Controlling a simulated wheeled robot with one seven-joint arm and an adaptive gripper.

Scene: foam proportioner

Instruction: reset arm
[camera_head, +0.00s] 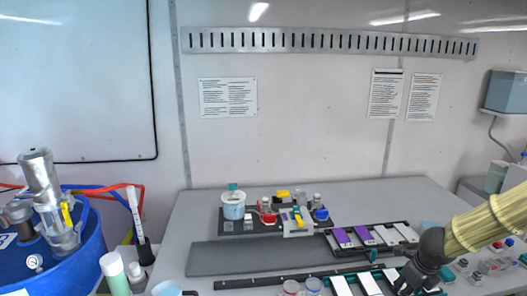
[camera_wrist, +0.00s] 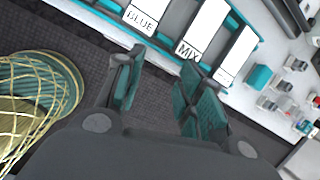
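My gripper (camera_head: 407,283) hangs over the right front part of the grey table (camera_head: 210,228) in the head view. In the wrist view my gripper (camera_wrist: 160,85) has its two teal-padded fingers spread apart, with nothing between them. Beyond the fingers lie white labelled strips on a tray; one strip reads BLUE (camera_wrist: 140,20) and another reads MIX (camera_wrist: 187,50). The gripper looks apart from them, though the exact height is unclear. In the head view, my arm comes in from the right edge.
A second tray with purple and white pieces (camera_head: 372,237) lies behind the gripper. A dark rack (camera_head: 228,226) holds a white tub (camera_head: 233,207) and small parts. Small jars (camera_head: 461,265) stand at right. A blue drum (camera_head: 85,255) stands at left. A grey mat (camera_head: 250,255) is bare.

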